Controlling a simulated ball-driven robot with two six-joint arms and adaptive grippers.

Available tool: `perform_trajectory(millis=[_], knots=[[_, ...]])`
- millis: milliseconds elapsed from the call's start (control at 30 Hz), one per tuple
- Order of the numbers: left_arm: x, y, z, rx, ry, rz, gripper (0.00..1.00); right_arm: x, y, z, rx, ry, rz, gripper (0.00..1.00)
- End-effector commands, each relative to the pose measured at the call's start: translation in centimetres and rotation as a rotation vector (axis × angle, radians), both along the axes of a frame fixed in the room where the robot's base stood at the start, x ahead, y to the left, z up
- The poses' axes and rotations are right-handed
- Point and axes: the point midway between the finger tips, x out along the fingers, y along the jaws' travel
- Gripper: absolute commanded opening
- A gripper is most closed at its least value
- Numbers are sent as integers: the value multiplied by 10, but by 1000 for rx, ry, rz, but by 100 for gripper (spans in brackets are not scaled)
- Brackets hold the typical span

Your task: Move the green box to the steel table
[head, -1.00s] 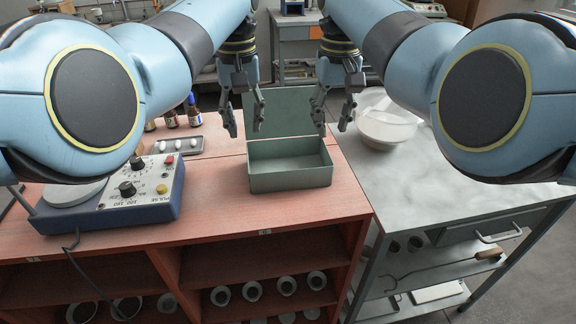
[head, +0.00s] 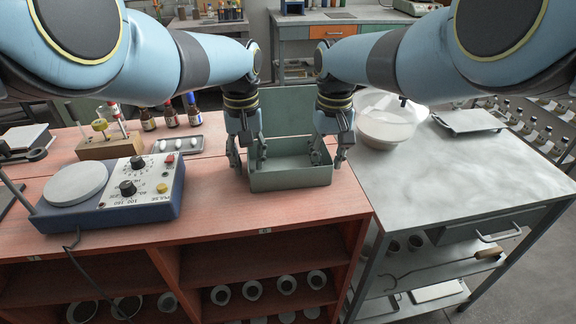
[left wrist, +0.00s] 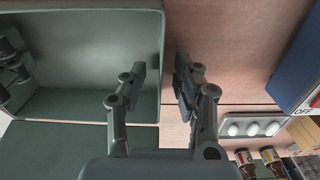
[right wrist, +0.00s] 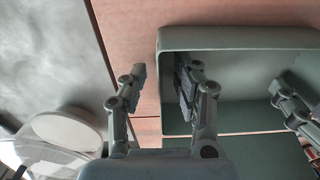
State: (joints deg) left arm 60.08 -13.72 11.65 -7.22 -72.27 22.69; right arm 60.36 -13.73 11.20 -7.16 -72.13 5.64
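The green box (head: 290,180) sits on the red wooden bench (head: 215,195), its lid (head: 287,108) open and upright at the back. My left gripper (head: 246,164) is open at the box's left wall. In the left wrist view (left wrist: 160,85) one finger is inside the box and one outside. My right gripper (head: 329,162) is open at the right wall, and the right wrist view (right wrist: 158,88) shows its fingers likewise on either side. Gaps to the wall remain visible in both wrist views. The steel table (head: 440,185) stands right of the bench.
A white bowl (head: 385,128) stands at the steel table's back left, and a flat tray (head: 468,121) at its back. The table's middle and front are clear. A blue hotplate (head: 140,190), a small tray (head: 177,145) and several bottles (head: 170,115) occupy the bench's left.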

Motion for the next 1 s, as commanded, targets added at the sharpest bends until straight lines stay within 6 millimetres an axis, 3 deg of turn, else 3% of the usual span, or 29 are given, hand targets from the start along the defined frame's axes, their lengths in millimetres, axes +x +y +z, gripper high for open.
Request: perform_trajectory(millis=[167,433,1000], knots=[[0,0,0,0,0,0,30,0,0,0,0,-1,0,30],[0,0,0,0,0,0,0,0,0,0,0,-1,0,0],[1,0,1,0,-1,1,0,1,0,1,-1,-2,0,0]])
